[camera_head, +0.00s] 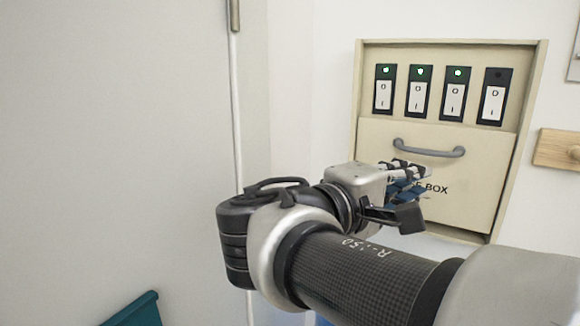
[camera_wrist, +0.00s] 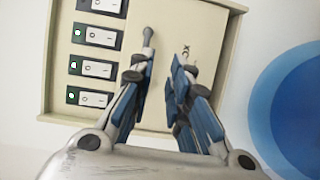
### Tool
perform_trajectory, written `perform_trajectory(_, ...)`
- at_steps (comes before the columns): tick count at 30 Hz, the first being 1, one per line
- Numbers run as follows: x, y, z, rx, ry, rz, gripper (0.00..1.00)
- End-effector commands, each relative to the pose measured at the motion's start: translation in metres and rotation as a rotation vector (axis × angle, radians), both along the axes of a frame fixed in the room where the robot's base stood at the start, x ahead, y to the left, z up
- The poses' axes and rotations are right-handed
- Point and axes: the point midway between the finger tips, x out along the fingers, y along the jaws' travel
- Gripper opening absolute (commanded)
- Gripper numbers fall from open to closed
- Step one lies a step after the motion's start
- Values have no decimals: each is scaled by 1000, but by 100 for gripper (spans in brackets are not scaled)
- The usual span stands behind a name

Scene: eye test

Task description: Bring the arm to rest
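My gripper (camera_head: 412,180) is in front of the lower cover of a cream fuse box (camera_head: 366,100), below and left of its grey handle (camera_head: 428,151) in the head view. In the wrist view my gripper (camera_wrist: 160,66) has its two blue-padded fingers apart, with only the bare cover (camera_wrist: 178,35) showing between them. The handle (camera_wrist: 148,42) shows beyond the left finger, which hides part of it. I cannot tell whether a finger touches the cover or handle. My arm (camera_head: 360,275) reaches in from the lower right.
Several rocker switches line the box top; the rightmost switch (camera_head: 494,97) has a dark lamp, the others green. A wooden block (camera_head: 558,149) is on the wall at right. A grey panel (camera_head: 110,130) fills the left. A teal object (camera_head: 136,312) is at lower left.

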Motion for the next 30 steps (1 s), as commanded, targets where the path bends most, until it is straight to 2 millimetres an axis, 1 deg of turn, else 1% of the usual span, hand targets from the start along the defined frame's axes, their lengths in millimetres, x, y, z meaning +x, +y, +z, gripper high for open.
perform_trajectory(1,-9,-11,-17,45,29,-20,17)
perform_trajectory(2,-15,-18,-30,82,53,-29,17)
perform_trajectory(4,-34,-34,-68,195,119,-59,17)
perform_trajectory(5,-45,-40,-86,255,148,-72,17)
perform_trajectory(6,-60,-45,-113,341,184,-89,17)
perform_trajectory(8,-84,-48,-153,483,232,-111,17)
perform_trajectory(9,-100,-47,-179,583,255,-124,17)
perform_trajectory(11,-124,-38,-217,740,278,-138,17)
perform_trajectory(12,-138,-29,-239,844,282,-145,17)
perform_trajectory(14,-155,-12,-267,997,275,-150,17)
perform_trajectory(15,-164,0,-282,1091,261,-151,17)
perform_trajectory(18,-177,28,-308,1289,212,-148,17)
perform_trajectory(21,-182,48,-320,1426,161,-143,17)
perform_trajectory(25,-183,61,-326,1514,120,-139,17)
perform_trajectory(30,-183,64,-325,1530,114,-137,17)
